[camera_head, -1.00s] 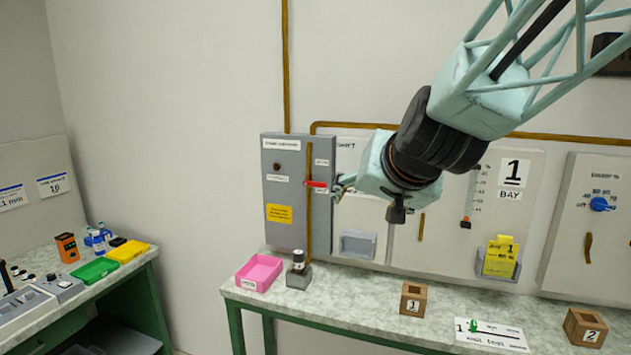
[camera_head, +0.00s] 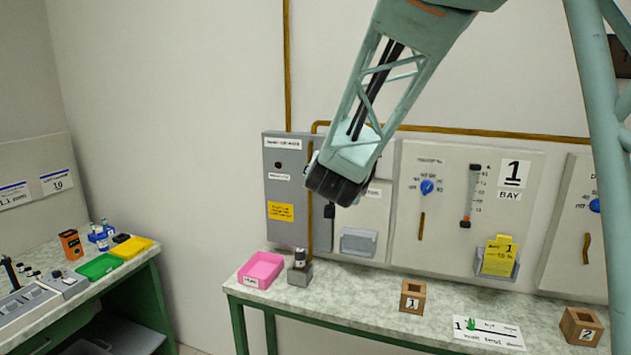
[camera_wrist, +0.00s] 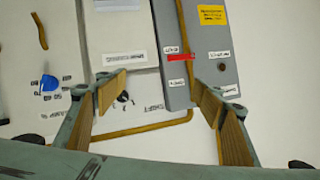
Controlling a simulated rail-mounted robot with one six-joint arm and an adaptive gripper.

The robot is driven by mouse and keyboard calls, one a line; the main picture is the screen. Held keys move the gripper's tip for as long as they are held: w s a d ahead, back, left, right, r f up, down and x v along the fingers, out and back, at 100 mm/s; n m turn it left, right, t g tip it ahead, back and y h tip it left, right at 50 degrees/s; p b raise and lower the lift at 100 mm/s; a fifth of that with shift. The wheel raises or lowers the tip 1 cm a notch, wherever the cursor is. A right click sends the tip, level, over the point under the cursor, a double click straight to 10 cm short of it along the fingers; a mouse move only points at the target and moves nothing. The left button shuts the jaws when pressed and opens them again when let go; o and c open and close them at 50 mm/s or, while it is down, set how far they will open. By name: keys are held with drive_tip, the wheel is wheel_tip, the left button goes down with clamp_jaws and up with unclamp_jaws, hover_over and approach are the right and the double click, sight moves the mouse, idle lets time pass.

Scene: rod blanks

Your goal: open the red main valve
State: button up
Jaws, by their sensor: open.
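The red main valve handle (camera_wrist: 180,57) shows in the wrist view, lying crosswise over a brown vertical pipe on the grey wall cabinet (camera_wrist: 215,70). White labels sit above and below it. My gripper (camera_wrist: 160,85) is open and empty. Its two wood-coloured finger pads stand wide apart, with the handle in the picture between and beyond them. I see no contact with the handle. In the head view the valve is hidden behind my arm, and the grey cabinet (camera_head: 283,225) is partly covered. My fingers are hidden there too.
A brown pipe (camera_head: 460,131) runs along the wall. The bay 1 panel (camera_head: 450,240) with a blue dial (camera_head: 427,187) is to the right. Below, the bench (camera_head: 350,297) holds a pink tray (camera_head: 262,270), a small device (camera_head: 300,268) and wooden blocks (camera_head: 412,296).

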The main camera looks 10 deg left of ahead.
drive_tip(key=w+a+f+t+h+p, duration=0.2)
drive_tip(key=w+a+f, duration=0.4)
drive_tip(key=a, duration=0.4)
drive_tip(key=shift+a+f+t+h+p, duration=0.3)
drive_tip(key=shift+f+t+h, duration=0.3)
drive_tip(key=shift+h, duration=0.8)
drive_tip(key=shift+r, duration=0.15)
drive_tip(key=shift+x, duration=6.85)
drive_tip(key=shift+r, duration=0.15)
drive_tip(key=shift+c, duration=0.2)
drive_tip(key=c, duration=1.1)
